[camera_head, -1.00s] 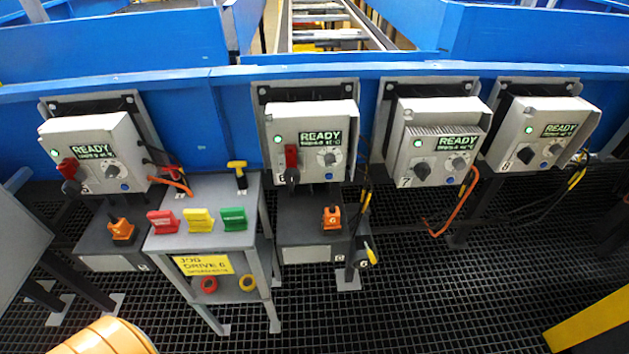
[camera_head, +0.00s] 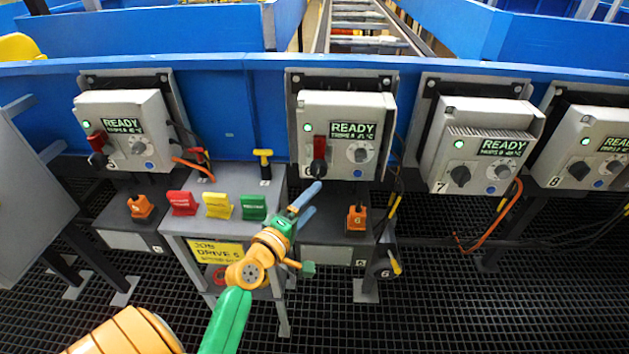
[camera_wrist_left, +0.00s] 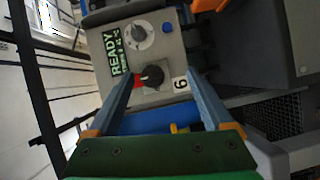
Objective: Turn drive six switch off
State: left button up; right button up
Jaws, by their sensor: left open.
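The drive six unit (camera_head: 345,112) is a pale grey box on the blue wall, with a green lamp, a READY display and a grey dial. Its switch (camera_head: 319,168) is a black rotary knob below a red piece. My left gripper (camera_head: 309,200) is open and empty, below and in front of this box. In the left wrist view the box is turned sideways, with the black switch knob (camera_wrist_left: 152,76) and a "6" label (camera_wrist_left: 181,83) seen between the open fingers (camera_wrist_left: 162,84). The fingers appear apart from the knob. My right gripper is not in view.
Similar boxes stand at the left (camera_head: 124,112) and right (camera_head: 484,128), with box 8 (camera_head: 596,135) farther right. A grey stand (camera_head: 180,224) holds red, yellow and green blocks beside my left arm.

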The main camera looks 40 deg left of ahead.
aim_at(316, 173)
pick_arm(q)
jog(key=w+a, duration=0.1)
jog(key=w, duration=0.1)
jog(key=w+a+r+n+y, duration=0.1)
jog(key=w, duration=0.1)
jog(key=w+a+n, duration=0.1)
jog(key=w, duration=0.2)
jog(key=shift+a+r+t+y, duration=0.2)
jog(key=shift+a+t+y, duration=0.1)
jog(key=shift+a, duration=0.05)
jog(key=shift+n, duration=0.3)
grip_shut()
